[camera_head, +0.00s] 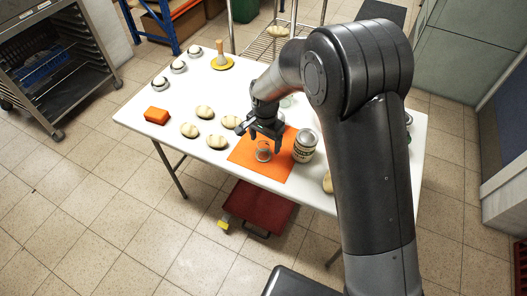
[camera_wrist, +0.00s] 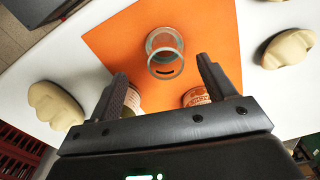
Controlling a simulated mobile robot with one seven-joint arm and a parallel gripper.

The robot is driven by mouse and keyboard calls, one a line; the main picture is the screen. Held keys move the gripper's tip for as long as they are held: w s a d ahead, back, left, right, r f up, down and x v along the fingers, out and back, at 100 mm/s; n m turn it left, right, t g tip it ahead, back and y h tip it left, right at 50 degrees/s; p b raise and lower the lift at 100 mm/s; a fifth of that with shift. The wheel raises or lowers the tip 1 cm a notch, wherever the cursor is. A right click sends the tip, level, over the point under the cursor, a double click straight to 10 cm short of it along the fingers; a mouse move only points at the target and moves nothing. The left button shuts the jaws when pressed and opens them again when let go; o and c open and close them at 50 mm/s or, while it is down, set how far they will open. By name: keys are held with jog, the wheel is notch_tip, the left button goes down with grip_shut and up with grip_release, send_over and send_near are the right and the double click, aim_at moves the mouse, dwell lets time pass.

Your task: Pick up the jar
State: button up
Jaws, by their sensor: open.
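A small clear glass jar (camera_head: 263,155) stands upright on an orange mat (camera_head: 247,153) near the front edge of the white table. In the wrist view the jar (camera_wrist: 165,48) is seen from above, ahead of the fingertips and roughly centred between them. My gripper (camera_head: 265,133) is open and empty, pointing down just above and behind the jar. In the wrist view my gripper (camera_wrist: 163,72) shows both fingers spread apart, with the jar not between them.
A labelled can (camera_head: 305,146) stands right of the jar. Parts of labelled containers (camera_wrist: 195,97) show behind the fingers, mostly hidden. A red box (camera_head: 259,207) lies below.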

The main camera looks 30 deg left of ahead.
jog(key=shift+w+a+f, duration=0.1)
jog(key=shift+a+f, duration=0.1)
jog(key=shift+f, duration=1.15)
jog(key=shift+w+a+f, duration=0.1)
jog(key=shift+a+f, duration=0.05)
jog(key=shift+f, duration=1.2)
jog(key=shift+c, duration=0.4)
jog(key=c, duration=1)
